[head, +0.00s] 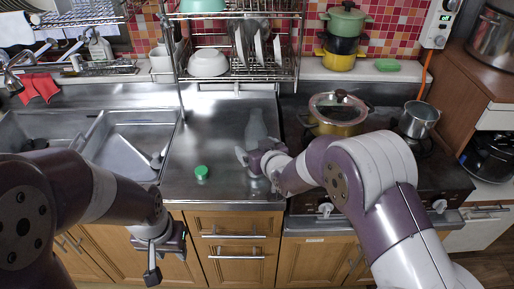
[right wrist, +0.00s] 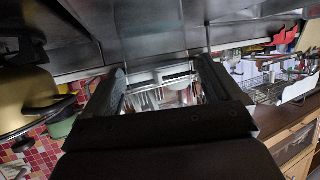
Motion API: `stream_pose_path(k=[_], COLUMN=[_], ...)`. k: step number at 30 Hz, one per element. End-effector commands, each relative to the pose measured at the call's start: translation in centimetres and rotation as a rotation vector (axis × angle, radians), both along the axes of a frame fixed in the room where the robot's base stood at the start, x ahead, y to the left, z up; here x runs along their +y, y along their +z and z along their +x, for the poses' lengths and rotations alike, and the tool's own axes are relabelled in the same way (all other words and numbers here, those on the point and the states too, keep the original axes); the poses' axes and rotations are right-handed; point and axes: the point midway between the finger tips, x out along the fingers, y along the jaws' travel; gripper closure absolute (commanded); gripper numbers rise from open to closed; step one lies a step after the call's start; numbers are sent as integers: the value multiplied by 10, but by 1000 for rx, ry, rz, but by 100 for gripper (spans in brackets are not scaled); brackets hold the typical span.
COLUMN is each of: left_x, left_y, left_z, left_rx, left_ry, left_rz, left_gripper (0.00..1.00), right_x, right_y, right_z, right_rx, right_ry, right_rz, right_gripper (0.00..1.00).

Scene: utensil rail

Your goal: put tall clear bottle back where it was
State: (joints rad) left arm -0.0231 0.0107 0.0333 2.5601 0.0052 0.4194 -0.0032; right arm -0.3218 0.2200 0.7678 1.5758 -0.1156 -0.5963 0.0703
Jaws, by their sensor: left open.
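The tall clear bottle (head: 256,125) stands upright on the steel counter, between the sink and the stove. Its neck and upper body show above my right gripper (head: 258,161), which hides its middle. My right gripper is at the bottle with its fingers spread wide. In the right wrist view the two fingers (right wrist: 163,90) stand far apart, and the see-through bottle cannot be made out clearly between them. I cannot tell whether they press on it. My left gripper (head: 168,262) is open and empty, low in front of the cabinet beneath the counter.
A green-capped item (head: 201,173) stands on the counter left of the bottle. The dish rack (head: 240,72) with bowls and plates hangs behind. A yellow pot (head: 338,117) and a steel pot (head: 418,120) are on the stove, right. The sink (head: 120,140) is left.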

Motion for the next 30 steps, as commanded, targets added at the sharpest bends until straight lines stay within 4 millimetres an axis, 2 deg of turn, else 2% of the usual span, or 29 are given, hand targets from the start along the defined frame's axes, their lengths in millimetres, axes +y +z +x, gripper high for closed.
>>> stream_pose_path(k=[10,14,22,25,30], left_x=[0,0,0,0,0], left_y=[3,0,-3,-3,-3], left_z=[0,0,0,0,0], left_rx=[0,0,0,0,0], left_ry=[0,0,0,0,0], left_rz=[0,0,0,0,0], left_gripper=[60,60,60,60,60], right_x=[-2,-11,-34,-40,-42], right_y=[6,16,42,48,50], right_z=[-5,-27,-83,-96,-103], right_rx=[-1,-2,-2,-1,0], right_ry=[0,0,-1,0,0], right_rz=[0,1,0,0,0], right_gripper=[9,9,9,9,9])
